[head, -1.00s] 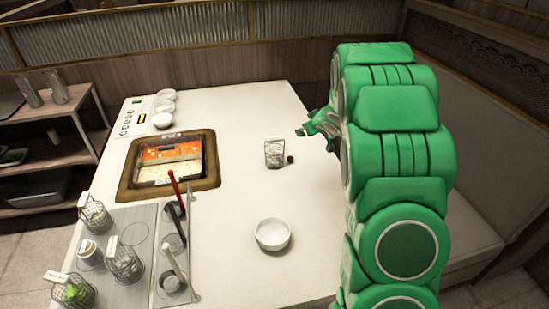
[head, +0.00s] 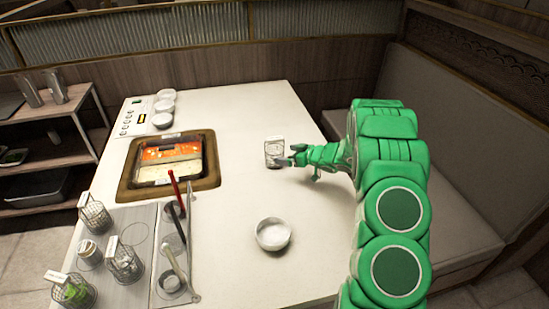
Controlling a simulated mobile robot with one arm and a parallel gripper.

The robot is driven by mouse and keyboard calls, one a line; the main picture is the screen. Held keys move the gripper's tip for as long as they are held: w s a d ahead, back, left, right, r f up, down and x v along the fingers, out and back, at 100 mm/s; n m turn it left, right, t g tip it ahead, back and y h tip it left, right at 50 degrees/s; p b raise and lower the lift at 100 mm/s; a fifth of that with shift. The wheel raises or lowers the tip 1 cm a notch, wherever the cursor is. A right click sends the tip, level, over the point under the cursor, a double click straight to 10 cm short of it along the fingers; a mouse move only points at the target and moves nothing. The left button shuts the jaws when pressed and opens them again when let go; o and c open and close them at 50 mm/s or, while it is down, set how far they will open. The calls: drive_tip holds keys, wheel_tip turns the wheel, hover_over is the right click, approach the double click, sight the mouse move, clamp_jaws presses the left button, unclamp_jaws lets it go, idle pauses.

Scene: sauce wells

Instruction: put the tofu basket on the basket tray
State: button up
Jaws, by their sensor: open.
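A small basket with pale contents and a white label, which looks like the tofu basket (head: 273,150), stands upright on the white table right of the hot pot. My gripper (head: 287,159) is open at the basket's right side, low and close to it. I cannot tell whether the fingers touch it. The grey basket tray (head: 128,214) lies at the table's front left, with round outlines on it. Wire baskets stand on it at the back (head: 95,215), right (head: 125,263) and front left (head: 73,290), with a pale round container (head: 89,253) among them.
The hot pot (head: 172,160) is sunk in the table between basket and tray. Upright ladle handles (head: 173,190) stand along the tray's right side. A white bowl (head: 272,234) sits nearer me. Small bowls (head: 163,108) stand at the back left. The table right of the pot is mostly clear.

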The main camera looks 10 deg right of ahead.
sight(275, 149)
drive_tip(key=shift+x, duration=3.3)
drive_tip(key=shift+w+a, duration=0.3)
drive_tip(key=shift+w, duration=0.25)
drive_tip(key=c, duration=1.1)
drive_tip(key=shift+r, duration=0.55)
wheel_tip(275, 149, up, 2)
drive_tip(key=shift+s+r, duration=0.1)
drive_tip(key=shift+r, duration=0.1)
drive_tip(key=s+r, duration=0.4)
drive_tip(key=r, duration=0.1)
drive_tip(key=shift+s+a+r, duration=0.15)
drive_tip(key=shift+s, duration=0.15)
drive_tip(key=s+r, duration=0.1)
drive_tip(key=s, duration=0.2)
drive_tip(key=s+r, duration=0.1)
drive_tip(key=s, duration=0.2)
drive_tip(key=s+r, duration=0.2)
drive_tip(key=s, duration=0.1)
drive_tip(key=shift+a, duration=0.4)
